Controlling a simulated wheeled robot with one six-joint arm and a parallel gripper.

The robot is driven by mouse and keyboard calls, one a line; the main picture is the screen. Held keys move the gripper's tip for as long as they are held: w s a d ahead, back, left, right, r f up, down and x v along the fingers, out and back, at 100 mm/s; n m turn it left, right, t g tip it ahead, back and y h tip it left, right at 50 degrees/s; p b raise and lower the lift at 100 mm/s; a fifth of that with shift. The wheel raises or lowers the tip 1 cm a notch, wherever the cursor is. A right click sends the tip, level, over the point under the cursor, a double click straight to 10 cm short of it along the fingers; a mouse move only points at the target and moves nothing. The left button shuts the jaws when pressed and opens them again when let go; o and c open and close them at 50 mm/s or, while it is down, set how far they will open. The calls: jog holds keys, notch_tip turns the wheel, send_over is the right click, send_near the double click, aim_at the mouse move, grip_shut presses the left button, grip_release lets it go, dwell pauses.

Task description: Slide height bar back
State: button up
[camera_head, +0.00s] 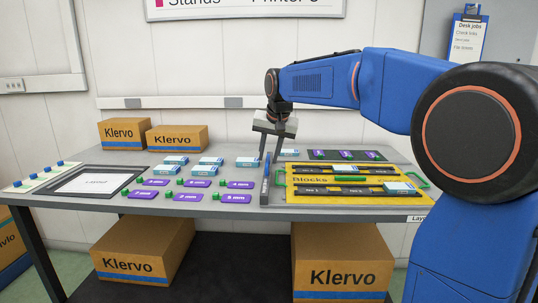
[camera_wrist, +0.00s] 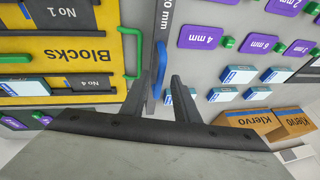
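My gripper (camera_head: 270,158) points down over the far end of the bar. In the wrist view my gripper (camera_wrist: 160,85) has its fingers apart, one on each side of the bar. I cannot tell whether either finger touches it.
A yellow "Blocks" tray (camera_head: 310,181) with green handles stands right of the bar. Purple mm plates (camera_head: 198,183) with green knobs and pale blue-white blocks (camera_head: 212,160) lie to the left. A framed white sheet (camera_head: 92,183) is farther left. Klervo boxes (camera_head: 178,138) stand behind.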

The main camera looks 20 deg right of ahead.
grip_shut()
jog(key=s+d, duration=0.6)
jog(key=d, duration=1.2)
jog(key=s+d, duration=0.6)
jog(key=d, duration=1.2)
jog(key=s+d, duration=0.5)
jog(key=d, duration=1.4)
jog(key=shift+s, duration=0.4)
jog(key=shift+d+r, duration=0.1)
jog(key=shift+r, duration=0.05)
grip_release()
jog(key=shift+d, duration=0.1)
jog(key=shift+s, duration=0.1)
